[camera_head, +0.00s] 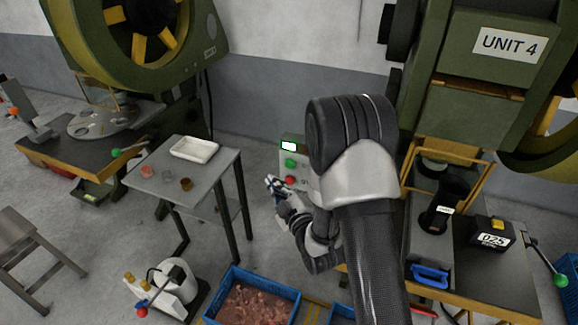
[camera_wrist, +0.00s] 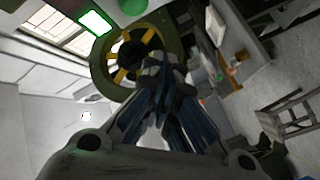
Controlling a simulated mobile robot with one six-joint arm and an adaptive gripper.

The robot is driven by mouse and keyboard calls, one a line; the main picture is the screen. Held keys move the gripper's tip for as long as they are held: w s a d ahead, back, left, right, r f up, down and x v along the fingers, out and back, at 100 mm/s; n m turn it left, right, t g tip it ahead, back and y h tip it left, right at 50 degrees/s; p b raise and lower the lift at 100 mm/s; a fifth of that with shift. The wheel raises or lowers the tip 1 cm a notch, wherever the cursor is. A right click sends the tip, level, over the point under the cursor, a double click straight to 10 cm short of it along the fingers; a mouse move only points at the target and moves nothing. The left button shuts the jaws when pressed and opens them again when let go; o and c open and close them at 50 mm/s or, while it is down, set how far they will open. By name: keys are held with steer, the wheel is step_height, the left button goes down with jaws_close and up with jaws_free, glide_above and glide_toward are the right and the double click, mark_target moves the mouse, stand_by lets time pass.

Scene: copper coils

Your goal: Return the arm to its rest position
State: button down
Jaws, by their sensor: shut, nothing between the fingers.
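My gripper (camera_head: 275,186) is at the end of my raised arm, near the middle of the head view. It is just left of a control box (camera_head: 292,160) with a lit screen, a green button and a red button. In the wrist view my gripper (camera_wrist: 172,72) shows with its fingers together and nothing between them. Part of the control box is hidden behind my arm. The lit screen (camera_wrist: 96,22) and green button (camera_wrist: 133,6) show close by at the top of the wrist view.
A small grey table (camera_head: 220,170) with a white tray (camera_head: 194,149) and small cups stands to the left. A blue crate (camera_head: 288,291) of copper-coloured pieces is on the floor below. A green press marked UNIT 4 (camera_head: 470,60) and a workbench (camera_head: 490,270) stand to the right.

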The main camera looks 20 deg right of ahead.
stand_by(0.4)
steer(key=s+d+r+m+g+h, duration=0.3)
steer(key=s+r+m+g, duration=0.4)
steer(key=r, duration=0.5)
steer(key=s+a+r+m+g, duration=0.1)
steer(key=s+m+g, duration=0.1)
steer(key=s, duration=1.1)
steer(key=s+r+m+g, duration=0.2)
steer(key=s+g, duration=0.1)
steer(key=s, duration=1.1)
steer(key=shift+s+a+r+m, duration=0.25)
steer(key=shift+a+m, duration=0.1)
steer(key=shift+m, duration=0.05)
steer(key=shift+d, duration=0.15)
